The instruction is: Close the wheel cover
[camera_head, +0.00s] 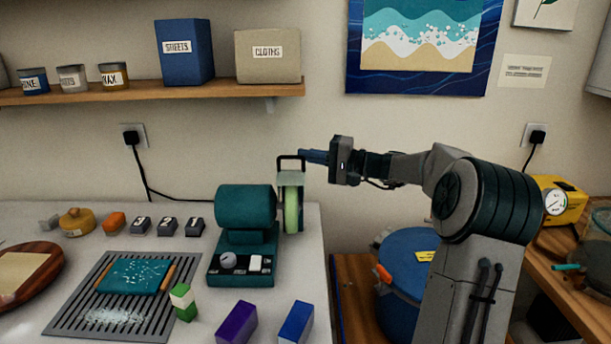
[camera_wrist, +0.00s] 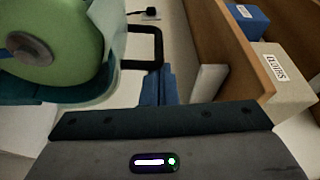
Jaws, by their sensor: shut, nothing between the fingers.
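The green polishing wheel (camera_head: 291,211) is on the right side of the teal grinder (camera_head: 246,212). The pale grey-green wheel cover (camera_head: 291,179) stands over the wheel's upper part, with a black handle (camera_head: 291,158) on top. Much of the wheel's face shows below the cover. My gripper (camera_head: 303,156) is shut and empty, its blue fingertips right beside the handle. In the wrist view the fingers (camera_wrist: 158,87) are close to the black handle (camera_wrist: 157,45); contact is unclear. The wheel (camera_wrist: 45,40) and cover (camera_wrist: 108,45) are at the left there.
The grinder stands near the bench's right edge. Purple (camera_head: 236,322) and blue (camera_head: 296,321) blocks and a green-white block (camera_head: 183,301) are in front. A wooden shelf (camera_head: 150,93) is above. A blue drum (camera_head: 408,275) stands below my arm.

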